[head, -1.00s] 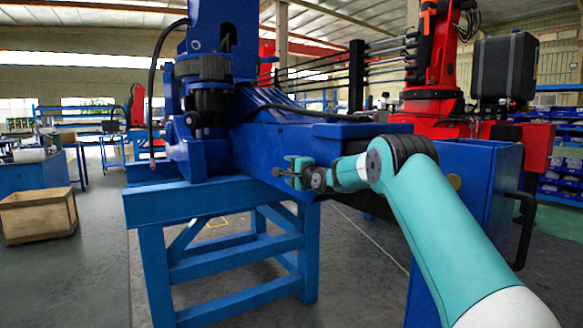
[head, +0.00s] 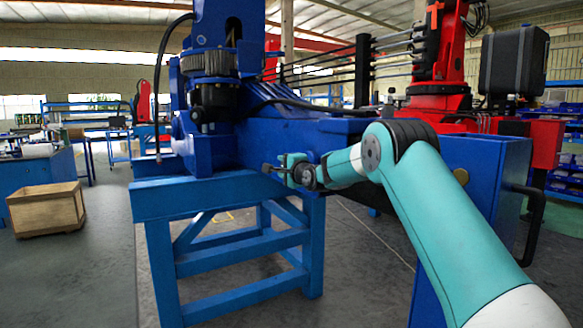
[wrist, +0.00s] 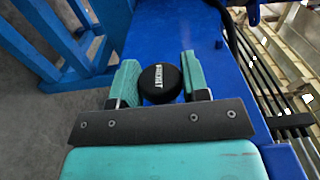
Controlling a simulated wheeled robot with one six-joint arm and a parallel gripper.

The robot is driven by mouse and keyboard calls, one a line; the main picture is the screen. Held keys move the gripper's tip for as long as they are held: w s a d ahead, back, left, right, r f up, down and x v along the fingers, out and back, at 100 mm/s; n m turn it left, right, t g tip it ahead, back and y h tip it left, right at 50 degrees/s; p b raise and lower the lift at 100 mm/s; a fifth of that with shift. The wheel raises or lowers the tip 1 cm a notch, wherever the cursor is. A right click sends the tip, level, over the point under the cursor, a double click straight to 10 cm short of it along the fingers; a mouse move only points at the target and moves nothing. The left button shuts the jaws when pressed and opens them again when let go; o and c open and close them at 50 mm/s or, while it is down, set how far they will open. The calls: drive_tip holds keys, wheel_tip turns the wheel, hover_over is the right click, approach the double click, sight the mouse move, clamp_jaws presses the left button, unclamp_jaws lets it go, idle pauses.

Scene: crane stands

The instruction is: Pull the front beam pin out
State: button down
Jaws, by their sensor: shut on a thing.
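The front beam pin shows in the wrist view as a round black knob (wrist: 160,83) with white lettering on its end. My gripper (wrist: 160,86) has one teal jaw on each side of the knob and is shut on it. In the head view my gripper (head: 283,170) is in front of the blue beam (head: 290,135), low on its near side. A small dark part shows at its tip. The pin's shaft is hidden, so I cannot tell how far it sits in the beam.
A blue frame stand (head: 235,190) carries the beam. A blue box-like part with a black handle (head: 525,215) is at the right, close to my arm. A wooden crate (head: 47,208) sits on the floor at left. The grey floor between crate and stand is clear.

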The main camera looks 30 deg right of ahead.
drive_tip(key=c, duration=0.7)
unclamp_jaws()
drive_tip(key=shift+a, duration=0.35)
drive_tip(key=shift+o, duration=0.2)
drive_tip(key=shift+s+d, duration=0.1)
drive_tip(key=shift+s, duration=0.25)
drive_tip(key=s+b, duration=0.1)
drive_tip(key=s, duration=1.5)
drive_tip(key=shift+s+d, duration=0.25)
drive_tip(key=shift+s, duration=0.15)
